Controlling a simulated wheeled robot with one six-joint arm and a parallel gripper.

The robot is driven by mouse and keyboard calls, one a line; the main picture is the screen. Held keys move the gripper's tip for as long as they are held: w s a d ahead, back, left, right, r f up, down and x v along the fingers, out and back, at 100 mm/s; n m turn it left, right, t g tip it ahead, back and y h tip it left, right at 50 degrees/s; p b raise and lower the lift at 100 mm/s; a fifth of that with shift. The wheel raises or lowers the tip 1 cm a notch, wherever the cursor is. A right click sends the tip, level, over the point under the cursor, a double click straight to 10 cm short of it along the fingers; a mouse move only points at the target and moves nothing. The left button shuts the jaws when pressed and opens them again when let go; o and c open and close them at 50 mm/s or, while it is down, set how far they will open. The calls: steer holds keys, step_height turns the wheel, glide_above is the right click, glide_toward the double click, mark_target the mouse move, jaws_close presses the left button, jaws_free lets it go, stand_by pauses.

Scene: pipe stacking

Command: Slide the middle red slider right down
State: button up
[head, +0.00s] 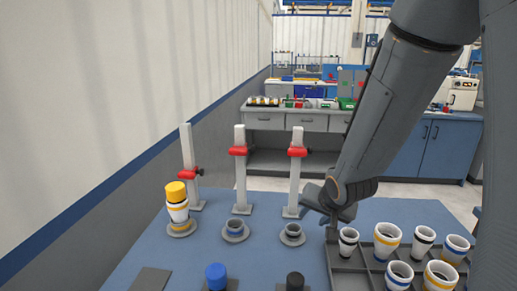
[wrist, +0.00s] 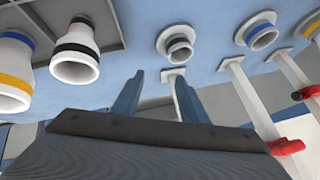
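The middle red slider (head: 239,151) sits high on the middle grey post (head: 241,186), near its top. In the wrist view, tilted and nearly upside down, a red slider (wrist: 285,147) on the middle post shows at the lower right, beyond my gripper body. My gripper (head: 333,214) is right of the right post in the head view, low over the table and apart from the middle slider. In the wrist view my gripper (wrist: 158,92) has its two fingers spread with nothing held; the right post's base shows behind the right finger.
Left slider (head: 186,173) and right slider (head: 297,151) sit on neighbouring posts. A yellow-topped stack (head: 177,204) stands front left; two ring holders (head: 235,230) (head: 292,234) stand before the other posts. A dark tray (head: 342,268) of several cups lies right. Blue and black caps are in front.

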steer(key=w+a+r+m+t+y+p, duration=0.2)
steer(key=w+a+r+m+t+y, duration=0.15)
steer(key=w+a+r+t, duration=0.35)
steer(key=m+y+p, duration=0.1)
steer(key=m+y, duration=0.2)
steer(key=y, duration=0.3)
glide_toward(242, 151)
steer(key=w+d+f, duration=0.2)
steer(key=w+d, duration=0.2)
steer(key=p+x, duration=0.1)
steer(key=x, duration=0.6)
steer(key=shift+w+a+r+p, duration=0.2)
steer(key=shift+a+r+p, duration=0.05)
steer(key=shift+r+p, duration=0.1)
steer(key=shift+n, duration=0.25)
steer(key=shift+f, duration=0.1)
jaws_close()
